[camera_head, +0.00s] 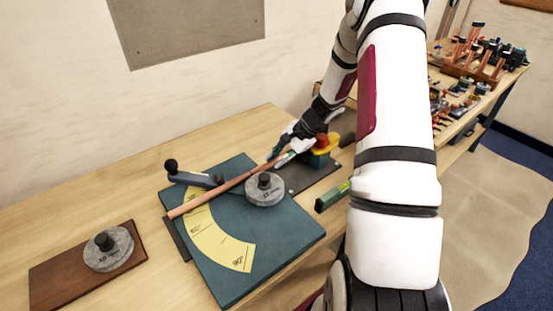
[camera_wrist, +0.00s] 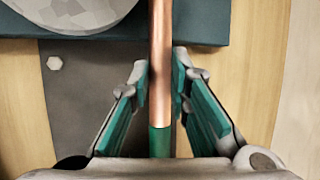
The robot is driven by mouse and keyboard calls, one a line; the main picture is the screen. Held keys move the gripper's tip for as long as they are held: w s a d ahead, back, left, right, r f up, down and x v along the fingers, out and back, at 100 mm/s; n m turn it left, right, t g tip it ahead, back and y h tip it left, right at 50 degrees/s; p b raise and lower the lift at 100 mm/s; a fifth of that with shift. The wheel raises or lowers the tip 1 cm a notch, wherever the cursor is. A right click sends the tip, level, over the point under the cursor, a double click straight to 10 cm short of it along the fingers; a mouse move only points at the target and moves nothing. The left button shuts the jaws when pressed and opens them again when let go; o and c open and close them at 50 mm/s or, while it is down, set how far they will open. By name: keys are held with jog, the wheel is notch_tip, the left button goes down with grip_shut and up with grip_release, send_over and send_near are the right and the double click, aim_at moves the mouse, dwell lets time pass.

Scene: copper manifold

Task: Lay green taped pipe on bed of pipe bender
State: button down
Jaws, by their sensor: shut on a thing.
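The copper pipe (camera_head: 225,188) runs diagonally over the teal bed of the pipe bender (camera_head: 275,234), between the round grey die (camera_head: 264,190) and the lever (camera_head: 197,178). I cannot tell whether it touches the bed. My gripper (camera_head: 284,153) is shut on the pipe near its far end, beyond the bed's edge. In the wrist view the teal-padded fingers flank the pipe (camera_wrist: 160,60), and the green tape (camera_wrist: 160,142) shows between them, close to the palm. The die's edge (camera_wrist: 75,12) is left of the pipe there. The far tip is hidden.
A wooden board (camera_head: 60,279) with another grey die (camera_head: 108,247) lies at left. A red and yellow object (camera_head: 322,148) stands beside my gripper. A green level (camera_head: 332,197) lies near the front edge. A side table (camera_head: 512,68) holds several fittings.

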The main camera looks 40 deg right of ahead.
jog(key=shift+d, duration=0.25)
jog(key=c, duration=1.1)
grip_release()
jog(key=shift+r+p, duration=0.95)
jog(key=shift+r, duration=2.6)
